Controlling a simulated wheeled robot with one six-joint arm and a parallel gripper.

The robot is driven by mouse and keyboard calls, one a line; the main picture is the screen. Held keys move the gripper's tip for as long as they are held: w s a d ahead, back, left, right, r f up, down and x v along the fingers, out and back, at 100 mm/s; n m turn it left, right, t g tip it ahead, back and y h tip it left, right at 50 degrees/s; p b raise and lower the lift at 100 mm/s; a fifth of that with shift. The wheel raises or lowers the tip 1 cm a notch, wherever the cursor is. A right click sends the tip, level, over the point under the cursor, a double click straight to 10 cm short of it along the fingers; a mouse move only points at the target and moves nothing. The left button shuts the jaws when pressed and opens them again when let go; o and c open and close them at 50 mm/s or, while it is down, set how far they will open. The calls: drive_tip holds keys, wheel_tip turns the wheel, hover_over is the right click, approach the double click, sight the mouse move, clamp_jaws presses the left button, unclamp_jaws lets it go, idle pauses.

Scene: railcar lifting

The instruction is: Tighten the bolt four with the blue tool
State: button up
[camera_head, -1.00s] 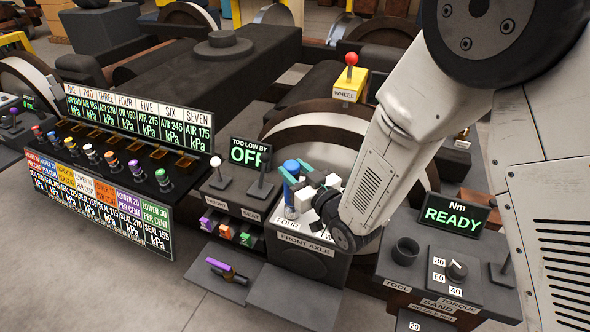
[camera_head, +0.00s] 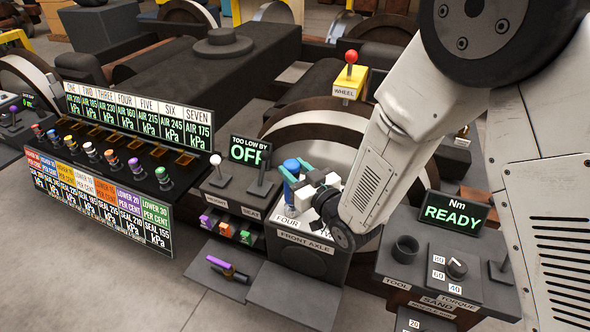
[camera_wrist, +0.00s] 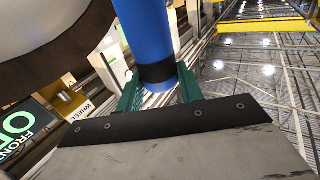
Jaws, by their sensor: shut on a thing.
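The blue tool (camera_head: 291,171) stands upright above the front axle box (camera_head: 300,262), near the label FOUR. My gripper (camera_head: 300,178), with green fingers, is shut around it. In the wrist view the blue tool (camera_wrist: 149,38) has a black band, and the green fingers of my gripper (camera_wrist: 160,92) lie on both sides of it. The tool's lower end and bolt four are hidden, so I cannot tell whether they touch. The torque display (camera_head: 452,211) reads READY in green.
A torque panel with a knob (camera_head: 456,268) and an empty-looking tool holder (camera_head: 405,248) stand at the right. A display reading OFF (camera_head: 250,151) and two levers are left of the tool. A purple-handled tool (camera_head: 221,264) lies on a low plate. The wheel rises behind my gripper.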

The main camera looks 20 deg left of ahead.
drive_tip(key=shift+r, duration=3.55)
